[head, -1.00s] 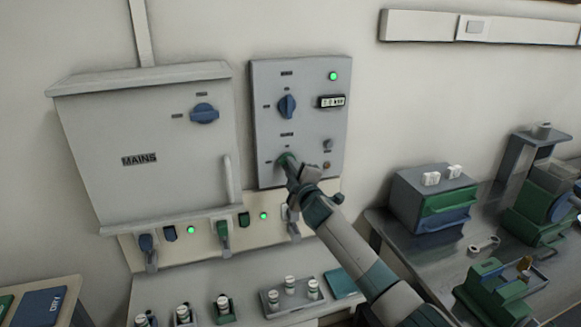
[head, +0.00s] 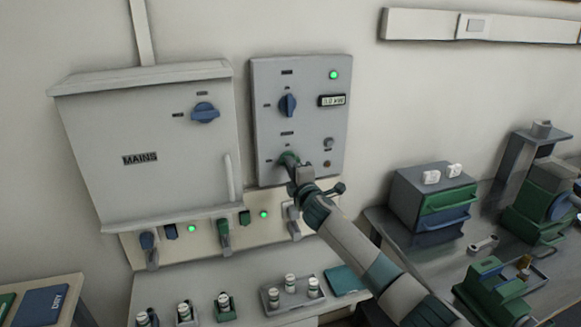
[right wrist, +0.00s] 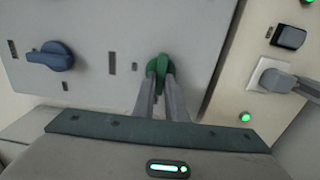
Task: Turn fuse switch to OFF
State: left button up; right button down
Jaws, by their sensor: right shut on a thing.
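The grey control panel (head: 318,122) on the wall carries a green rotary switch (head: 288,159) at its lower left. The green knob also shows in the right wrist view (right wrist: 160,68), standing along the direction of the fingers. My right gripper (head: 293,168) is at this knob, and in the right wrist view its two fingers (right wrist: 160,90) are shut on it. The gripper and arm hide part of the knob and its labels in the head view. A blue rotary switch (head: 288,105) sits above on the same panel. My left gripper is not in view.
A grey MAINS box (head: 150,150) with a blue knob (head: 205,113) and a handle is left of the panel. A strip (head: 180,240) below holds several levers and green lights. A bench (head: 400,225) with drawers and machines is at the right.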

jog(key=c, duration=1.8)
grip_release()
jog(key=shift+s, duration=0.1)
jog(key=b+v, duration=0.3)
jog(key=v, duration=1.4)
jog(key=shift+s+f, duration=0.1)
jog(key=shift+s, duration=0.05)
